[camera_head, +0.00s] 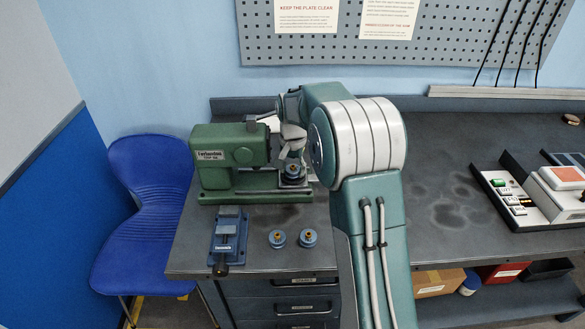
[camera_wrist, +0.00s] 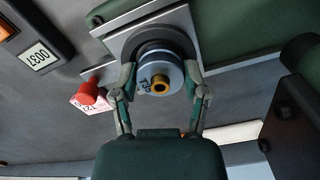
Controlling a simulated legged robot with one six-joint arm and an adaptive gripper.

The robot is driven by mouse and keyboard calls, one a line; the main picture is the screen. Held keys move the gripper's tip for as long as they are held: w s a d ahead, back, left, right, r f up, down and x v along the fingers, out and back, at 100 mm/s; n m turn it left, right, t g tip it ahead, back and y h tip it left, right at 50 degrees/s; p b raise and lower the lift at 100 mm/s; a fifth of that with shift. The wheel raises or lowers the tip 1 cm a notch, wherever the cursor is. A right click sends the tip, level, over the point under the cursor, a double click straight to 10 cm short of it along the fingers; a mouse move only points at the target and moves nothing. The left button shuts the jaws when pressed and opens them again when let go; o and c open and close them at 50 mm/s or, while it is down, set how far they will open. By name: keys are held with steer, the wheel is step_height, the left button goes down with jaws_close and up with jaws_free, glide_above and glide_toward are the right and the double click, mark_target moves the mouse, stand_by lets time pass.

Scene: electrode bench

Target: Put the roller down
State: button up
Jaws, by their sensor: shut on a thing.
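The roller (camera_wrist: 160,76) is a grey-blue disc with a brass-coloured centre and dark markings on its face. My gripper (camera_wrist: 162,82) is shut on it, one finger on each side. Behind the roller are a dark round part and a square grey plate (camera_wrist: 117,40) on the green machine; I cannot tell whether the roller touches them. In the head view the roller (camera_head: 292,170) is at the right end of the green machine (camera_head: 228,157), under my gripper (camera_head: 292,160), partly hidden by it.
The wrist view shows a red knob (camera_wrist: 88,93) and a display (camera_wrist: 38,57). The bench (camera_head: 440,160) between is clear.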

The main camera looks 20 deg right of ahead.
mark_target(293, 167)
steer(key=shift+f, duration=0.35)
steer(key=shift+f, duration=0.15)
steer(key=o, duration=1.2)
steer(key=shift+f, duration=0.1)
step_height(293, 167, up, 13)
steer(key=shift+r, duration=0.2)
steer(key=shift+s, duration=0.1)
